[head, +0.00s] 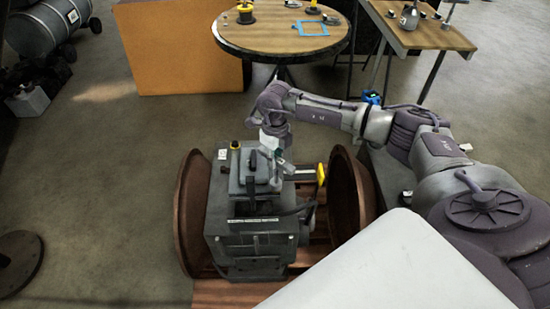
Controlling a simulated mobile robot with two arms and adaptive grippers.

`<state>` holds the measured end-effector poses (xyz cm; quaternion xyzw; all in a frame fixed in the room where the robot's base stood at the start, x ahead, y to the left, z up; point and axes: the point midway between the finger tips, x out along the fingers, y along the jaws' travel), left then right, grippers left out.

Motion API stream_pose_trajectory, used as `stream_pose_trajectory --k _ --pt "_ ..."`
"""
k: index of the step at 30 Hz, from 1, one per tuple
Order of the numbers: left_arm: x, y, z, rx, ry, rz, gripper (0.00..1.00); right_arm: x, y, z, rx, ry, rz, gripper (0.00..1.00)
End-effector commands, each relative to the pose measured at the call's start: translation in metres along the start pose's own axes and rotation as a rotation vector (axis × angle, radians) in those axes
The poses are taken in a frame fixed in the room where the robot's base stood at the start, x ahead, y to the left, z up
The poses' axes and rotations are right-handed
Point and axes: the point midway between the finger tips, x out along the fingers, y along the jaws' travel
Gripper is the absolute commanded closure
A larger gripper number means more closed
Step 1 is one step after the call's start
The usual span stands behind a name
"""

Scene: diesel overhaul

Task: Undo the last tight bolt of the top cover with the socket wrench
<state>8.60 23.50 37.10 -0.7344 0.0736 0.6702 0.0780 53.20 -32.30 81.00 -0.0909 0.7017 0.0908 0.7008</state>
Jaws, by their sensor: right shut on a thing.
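The grey engine block (258,240) stands low in the middle of the head view, with its top cover (256,180) facing up. My right gripper (272,158) reaches in from the right and is at the right rear part of the cover. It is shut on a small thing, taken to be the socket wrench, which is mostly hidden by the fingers. I cannot make out the single bolts or whether the tool sits on one. My left gripper is out of view.
Large rusty round flanges stand left (190,215) and right (350,195) of the engine, close to it. A yellow-tipped lever (320,174) sticks up at its right. Behind are a round table (285,40), an orange box (180,60) and a workbench (440,38). Floor at left is mostly clear.

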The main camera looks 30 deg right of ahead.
Motion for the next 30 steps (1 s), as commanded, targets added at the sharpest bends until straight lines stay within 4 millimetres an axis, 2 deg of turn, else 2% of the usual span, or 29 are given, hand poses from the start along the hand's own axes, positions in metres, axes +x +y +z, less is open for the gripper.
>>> stream_pose_trajectory --k 2,8,30 --pt "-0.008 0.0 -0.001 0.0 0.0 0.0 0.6 -0.012 -0.001 0.001 0.001 -0.003 0.0 1.0" --pt "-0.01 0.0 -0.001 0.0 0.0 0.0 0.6 -0.012 0.0 0.0 0.045 -0.002 0.0 1.0" --pt "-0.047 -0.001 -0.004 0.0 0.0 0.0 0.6 -0.013 0.0 -0.002 0.864 -0.001 0.001 1.0"
